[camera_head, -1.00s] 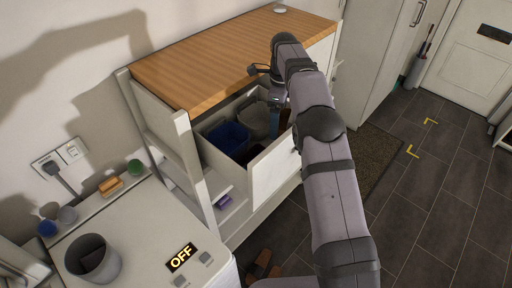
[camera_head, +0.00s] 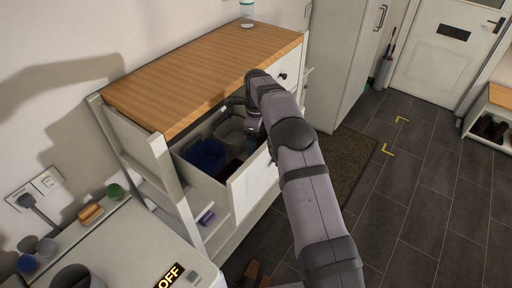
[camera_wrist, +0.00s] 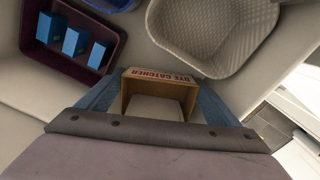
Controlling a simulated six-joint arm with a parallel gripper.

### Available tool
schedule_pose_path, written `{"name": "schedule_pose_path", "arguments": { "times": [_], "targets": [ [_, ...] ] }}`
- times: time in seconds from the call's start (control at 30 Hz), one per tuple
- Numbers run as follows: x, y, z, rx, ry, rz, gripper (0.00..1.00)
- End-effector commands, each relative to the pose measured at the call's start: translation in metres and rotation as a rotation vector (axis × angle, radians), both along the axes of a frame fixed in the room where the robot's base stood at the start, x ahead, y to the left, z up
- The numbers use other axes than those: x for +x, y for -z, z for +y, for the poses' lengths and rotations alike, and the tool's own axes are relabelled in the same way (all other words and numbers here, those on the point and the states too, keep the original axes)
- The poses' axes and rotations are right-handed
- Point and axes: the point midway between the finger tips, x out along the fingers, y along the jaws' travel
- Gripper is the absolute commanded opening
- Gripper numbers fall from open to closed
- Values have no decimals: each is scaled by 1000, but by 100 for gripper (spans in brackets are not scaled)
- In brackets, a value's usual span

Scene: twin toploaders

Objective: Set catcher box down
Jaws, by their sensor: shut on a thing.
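The catcher box (camera_wrist: 160,84), a small open brown carton with red lettering on a pale edge, is between the blue fingers of my gripper (camera_wrist: 158,100) in the wrist view. My gripper is shut on it. In the head view my arm reaches into the open drawer (camera_head: 259,186), and the box is hidden there. I cannot tell whether it touches the drawer floor. Ahead in the wrist view are a pale woven basket (camera_wrist: 210,38) at the right and a dark maroon tray (camera_wrist: 112,58) with blue blocks (camera_wrist: 73,42) at the left.
A blue bin (camera_head: 205,156) stands in the drawer's left part. The wooden cabinet top (camera_head: 205,68) is mostly clear, with a white-and-green item (camera_head: 247,14) at its far end. A white machine (camera_head: 125,245) marked OFF stands at the lower left.

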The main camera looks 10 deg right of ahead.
Motion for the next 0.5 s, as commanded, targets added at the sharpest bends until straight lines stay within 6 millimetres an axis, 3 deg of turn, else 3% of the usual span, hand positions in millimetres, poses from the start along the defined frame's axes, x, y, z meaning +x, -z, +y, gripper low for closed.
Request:
{"name": "schedule_pose_path", "arguments": {
  "times": [0.2, 0.5],
  "targets": [
    [0, 21, 0, 0, 0, 2, 60],
    [0, 25, 0, 0, 0, -1, 60]
  ]
}}
